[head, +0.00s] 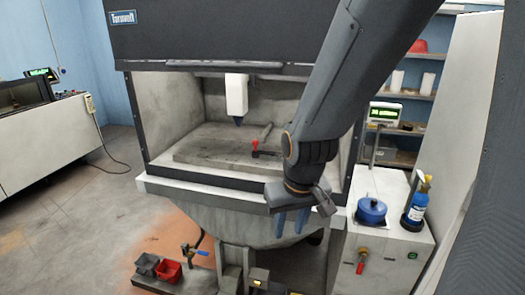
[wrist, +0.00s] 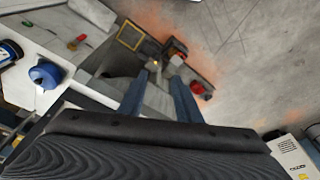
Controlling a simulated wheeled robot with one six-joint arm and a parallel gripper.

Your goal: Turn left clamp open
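My gripper (head: 291,222) hangs in front of the bench's lower tub (head: 225,222), its blue fingers pointing down and apart with nothing between them. In the wrist view the fingers (wrist: 158,84) also stand apart over the bench's lower front. I cannot tell for sure which part is the left clamp. A blue-handled fitting (head: 196,251) is low at the front left, apart from my gripper. A red-tipped lever part (head: 255,144) lies inside the hooded bench (head: 165,185), near a white vertical column (head: 236,95). My arm hides the bench's right side.
At right, a white cabinet (head: 390,240) carries a blue pot (head: 371,211) and spray bottle (head: 416,200). The floor at left (head: 75,215) is mostly free.

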